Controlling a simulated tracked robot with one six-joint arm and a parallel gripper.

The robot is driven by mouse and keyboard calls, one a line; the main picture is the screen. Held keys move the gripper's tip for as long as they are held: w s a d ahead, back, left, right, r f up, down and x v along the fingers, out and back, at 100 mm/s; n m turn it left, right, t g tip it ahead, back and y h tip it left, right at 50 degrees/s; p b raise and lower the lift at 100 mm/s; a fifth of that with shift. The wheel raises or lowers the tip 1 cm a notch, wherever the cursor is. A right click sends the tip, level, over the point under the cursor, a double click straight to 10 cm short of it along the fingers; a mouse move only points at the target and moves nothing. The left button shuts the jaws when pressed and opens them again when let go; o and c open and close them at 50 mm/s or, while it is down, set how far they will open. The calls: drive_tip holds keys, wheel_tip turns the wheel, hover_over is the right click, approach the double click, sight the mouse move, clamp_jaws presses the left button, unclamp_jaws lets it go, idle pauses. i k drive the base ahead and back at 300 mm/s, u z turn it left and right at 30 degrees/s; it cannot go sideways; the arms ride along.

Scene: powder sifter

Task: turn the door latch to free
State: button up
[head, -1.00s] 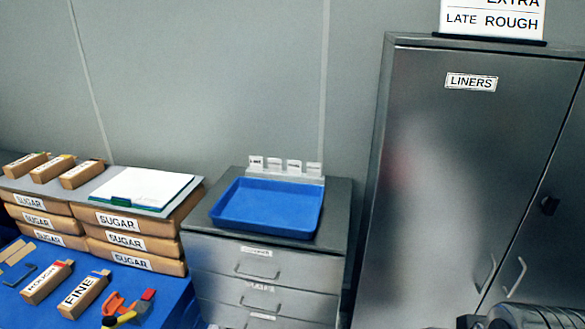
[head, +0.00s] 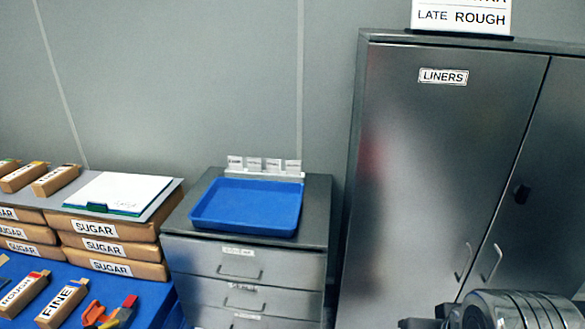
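The tall grey metal cabinet (head: 430,150) labelled LINERS stands at the right with two doors, both closed. Which way the latch is turned is too small to tell. Two door handles (head: 476,263) flank the seam lower down. Part of my arm shows at the bottom right, below the handles. A dark end piece at its left may be my gripper, but its fingers cannot be made out.
A drawer unit (head: 243,264) with a blue tray (head: 247,207) on top stands left of the cabinet. Further left, a blue table (head: 150,291) holds sugar packs (head: 101,247), small boxes and tools. A sign (head: 461,17) stands on the cabinet.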

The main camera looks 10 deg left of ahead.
sight(522, 192)
drive_tip(key=k, duration=0.65)
drive_tip(key=z, duration=0.3)
drive_tip(key=i, duration=1.6)
drive_tip(key=u, duration=0.45)
